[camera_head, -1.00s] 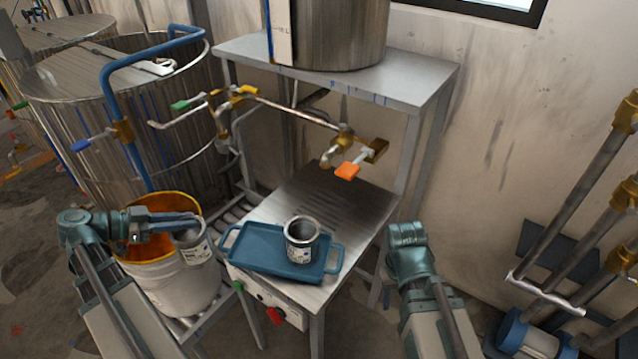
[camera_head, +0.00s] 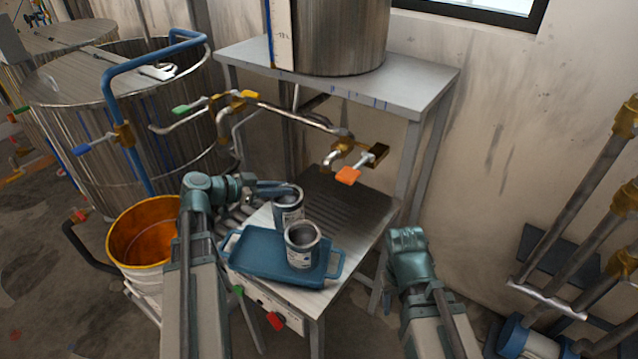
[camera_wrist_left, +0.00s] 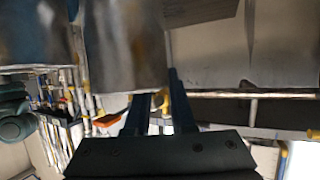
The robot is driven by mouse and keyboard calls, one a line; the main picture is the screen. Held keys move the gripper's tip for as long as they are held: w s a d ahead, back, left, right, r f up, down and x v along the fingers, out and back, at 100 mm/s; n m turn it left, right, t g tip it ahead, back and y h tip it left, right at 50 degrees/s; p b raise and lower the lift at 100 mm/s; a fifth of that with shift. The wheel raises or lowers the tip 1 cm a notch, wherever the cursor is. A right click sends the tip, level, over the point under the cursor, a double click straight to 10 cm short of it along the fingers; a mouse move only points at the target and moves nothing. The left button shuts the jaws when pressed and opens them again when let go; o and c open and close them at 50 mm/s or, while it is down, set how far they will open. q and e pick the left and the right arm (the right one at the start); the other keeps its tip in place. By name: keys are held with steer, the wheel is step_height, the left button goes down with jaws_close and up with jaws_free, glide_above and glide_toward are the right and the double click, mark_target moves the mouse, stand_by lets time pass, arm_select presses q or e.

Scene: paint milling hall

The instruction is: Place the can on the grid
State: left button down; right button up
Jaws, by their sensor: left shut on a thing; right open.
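My left gripper (camera_head: 272,190) is shut on a grey metal can (camera_head: 289,208) with a pale label. The can is upright, at the back of the blue tray, by the near left side of the grid. I cannot tell how high it is. The grid is a dark slotted area (camera_head: 345,207) on the metal table under the tap; it looks bare. A second, similar open can (camera_head: 302,246) stands on the tray and partly hides the held one. My left fingers (camera_wrist_left: 158,108) show in the left wrist view. My right gripper (camera_head: 406,240) is open and empty, right of the table.
The blue tray (camera_head: 252,262) lies on the table's near part. A tap (camera_head: 335,155) with an orange handle overhangs the grid, below a shelf (camera_head: 425,88) carrying a metal drum. An orange-lined bucket (camera_head: 140,240) stands left of my left arm.

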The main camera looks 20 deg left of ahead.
arm_select(q)
steer(key=r+b+x, duration=0.1)
steer(key=b+x, duration=0.2)
steer(key=x, duration=0.9)
steer(key=shift+w+d, duration=0.25)
steer(key=shift+w, duration=0.1)
steer(key=c, duration=0.7)
jaws_free()
steer(key=shift+b, duration=0.3)
steer(key=shift+c, duration=0.2)
steer(key=p+v, duration=0.4)
steer(key=v, duration=0.7)
steer(key=shift+s+r+p, duration=0.1)
steer(key=shift+r+p, duration=0.1)
steer(key=shift+p, duration=0.15)
steer(key=shift+s+a, duration=0.3)
